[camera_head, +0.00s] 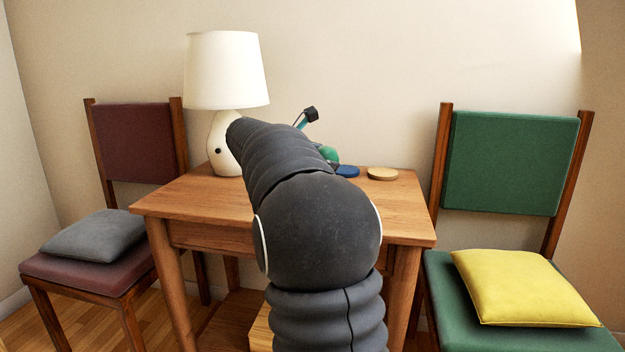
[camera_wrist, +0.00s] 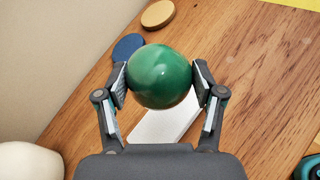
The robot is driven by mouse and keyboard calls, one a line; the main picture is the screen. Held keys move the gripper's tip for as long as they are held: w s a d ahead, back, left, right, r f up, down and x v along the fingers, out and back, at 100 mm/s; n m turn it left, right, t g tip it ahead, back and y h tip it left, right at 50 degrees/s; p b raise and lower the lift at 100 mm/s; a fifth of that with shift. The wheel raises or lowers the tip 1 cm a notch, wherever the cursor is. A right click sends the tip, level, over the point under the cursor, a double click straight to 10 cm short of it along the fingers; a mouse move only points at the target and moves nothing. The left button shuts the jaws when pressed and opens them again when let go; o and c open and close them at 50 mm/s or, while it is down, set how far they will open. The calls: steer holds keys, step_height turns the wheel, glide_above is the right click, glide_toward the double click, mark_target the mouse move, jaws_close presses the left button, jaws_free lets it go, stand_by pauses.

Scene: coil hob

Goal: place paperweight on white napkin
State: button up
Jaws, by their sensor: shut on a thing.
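The green, glossy, round paperweight (camera_wrist: 160,77) is between the two fingers of my gripper (camera_wrist: 160,82) in the wrist view. My gripper is shut on it, one finger pressing each side. A white napkin (camera_wrist: 165,124) lies on the wooden table, showing below the paperweight in the picture and partly hidden by it and my gripper. I cannot tell how large the gap between paperweight and napkin is. In the head view, the paperweight (camera_head: 328,153) shows only partly past my arm, and the napkin is hidden.
A blue disc (camera_wrist: 127,47) and a tan disc (camera_wrist: 158,14) lie on the table (camera_wrist: 255,80) near the wall. A white lamp (camera_head: 226,70) stands at the table's back left. Chairs with a grey cushion (camera_head: 95,234) and a yellow cushion (camera_head: 522,287) flank the table.

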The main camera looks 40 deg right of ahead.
steer(key=w, duration=0.1)
steer(key=w+a+f, duration=0.1)
steer(key=shift+w+f, duration=0.3)
steer(key=shift+f+b, duration=0.65)
steer(key=shift+f, duration=1.35)
steer(key=shift+f, duration=0.2)
steer(key=o, duration=1.5)
steer(key=shift+o, duration=0.2)
steer(key=shift+r, duration=0.15)
steer(key=shift+a+r, duration=0.15)
steer(key=shift+a, duration=0.15)
steer(key=p+v, duration=0.1)
steer(key=v, duration=1)
steer(key=shift+a, duration=0.2)
